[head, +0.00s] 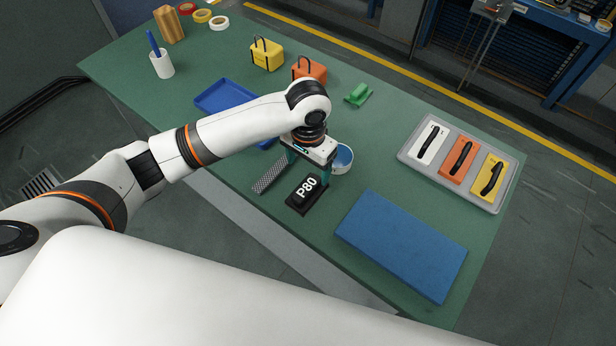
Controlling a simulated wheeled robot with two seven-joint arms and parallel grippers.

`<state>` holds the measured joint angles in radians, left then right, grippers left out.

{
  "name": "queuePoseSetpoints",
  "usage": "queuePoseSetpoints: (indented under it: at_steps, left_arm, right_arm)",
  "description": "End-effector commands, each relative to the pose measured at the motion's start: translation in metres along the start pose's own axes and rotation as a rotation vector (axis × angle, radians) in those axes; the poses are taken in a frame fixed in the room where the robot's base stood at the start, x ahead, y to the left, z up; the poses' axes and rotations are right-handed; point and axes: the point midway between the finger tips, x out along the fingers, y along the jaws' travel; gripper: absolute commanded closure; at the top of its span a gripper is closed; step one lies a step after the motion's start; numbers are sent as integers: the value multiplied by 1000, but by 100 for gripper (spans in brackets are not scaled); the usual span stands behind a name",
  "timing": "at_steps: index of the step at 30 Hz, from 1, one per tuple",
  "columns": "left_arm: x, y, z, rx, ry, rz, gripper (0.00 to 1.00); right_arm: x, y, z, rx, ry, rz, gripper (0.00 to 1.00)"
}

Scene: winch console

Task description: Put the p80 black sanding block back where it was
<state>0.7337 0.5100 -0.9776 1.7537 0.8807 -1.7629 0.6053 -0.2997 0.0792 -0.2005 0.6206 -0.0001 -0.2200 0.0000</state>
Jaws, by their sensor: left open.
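The black sanding block (305,192) marked P80 in white lies on the green table near its front edge. My left gripper (307,176) is just over the block, pointing down, with its fingers apart near the block's far part. I cannot tell whether the fingers touch it. My right gripper is not in view.
A grey patterned strip (270,174) lies left of the block, a blue and white bowl (342,158) behind it. A blue mat (400,245) lies to the right. A grey tray (412,152) holds white, orange and yellow blocks. A blue tray (222,97) is partly behind my arm.

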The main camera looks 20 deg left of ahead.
Motion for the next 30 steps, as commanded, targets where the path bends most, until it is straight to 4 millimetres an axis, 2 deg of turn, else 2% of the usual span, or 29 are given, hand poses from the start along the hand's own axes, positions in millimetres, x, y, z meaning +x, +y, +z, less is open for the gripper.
queuePoseSetpoints:
  at_steps: [4, 10, 25, 28, 30]
  left_arm:
    - [-19, 0, 1, 1, -2, -1, 22]
    - [-28, 0, 0, 0, 0, -1, 22]
    - [-26, -2, -1, 3, 0, -4, 22]
    - [-19, -13, -6, 25, -15, -29, 22]
    - [-11, -27, -14, 51, -41, -63, 22]
  right_arm:
    - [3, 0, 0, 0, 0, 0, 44]
    - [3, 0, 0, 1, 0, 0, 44]
    - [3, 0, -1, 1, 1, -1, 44]
    - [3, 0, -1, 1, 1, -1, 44]
    - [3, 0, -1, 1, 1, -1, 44]
